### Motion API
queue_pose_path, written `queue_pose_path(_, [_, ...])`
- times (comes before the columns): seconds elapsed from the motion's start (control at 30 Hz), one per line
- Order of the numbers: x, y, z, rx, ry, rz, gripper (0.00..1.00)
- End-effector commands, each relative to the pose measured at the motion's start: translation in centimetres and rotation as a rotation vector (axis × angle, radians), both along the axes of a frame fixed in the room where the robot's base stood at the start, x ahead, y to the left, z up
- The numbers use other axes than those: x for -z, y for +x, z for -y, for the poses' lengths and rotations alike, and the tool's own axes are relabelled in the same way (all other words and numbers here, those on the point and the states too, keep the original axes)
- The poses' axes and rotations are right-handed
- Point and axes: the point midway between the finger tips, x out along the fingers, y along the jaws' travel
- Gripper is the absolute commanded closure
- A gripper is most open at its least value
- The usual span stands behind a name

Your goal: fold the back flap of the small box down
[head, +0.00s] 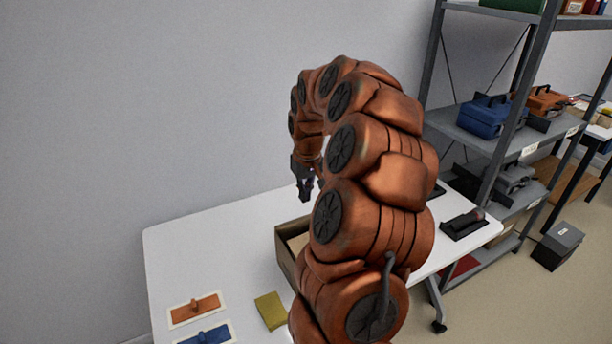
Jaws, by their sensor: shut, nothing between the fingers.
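The small box (286,260) is a brown open carton on the white table, largely hidden behind my orange arm. Its left wall and a bit of its light inside show; I cannot make out the back flap or how it stands. My gripper (307,196) is dark, points down and hangs above the back part of the box, apart from it. Its fingers are shut and hold nothing.
A black device (463,223) lies at the right end. A grey shelf (480,138) with cases stands right. The table's back left is clear.

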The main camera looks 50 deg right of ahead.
Motion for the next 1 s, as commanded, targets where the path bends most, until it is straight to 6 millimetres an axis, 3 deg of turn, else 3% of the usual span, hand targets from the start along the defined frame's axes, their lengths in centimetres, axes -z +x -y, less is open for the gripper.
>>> queue_pose_path(0.5, [2.7, -2.3, -0.7, 0.002, 0.0, 0.002, 1.0])
queue_pose_path(1.0, [3.0, -2.4, -0.9, -0.002, -0.002, 0.006, 1.0])
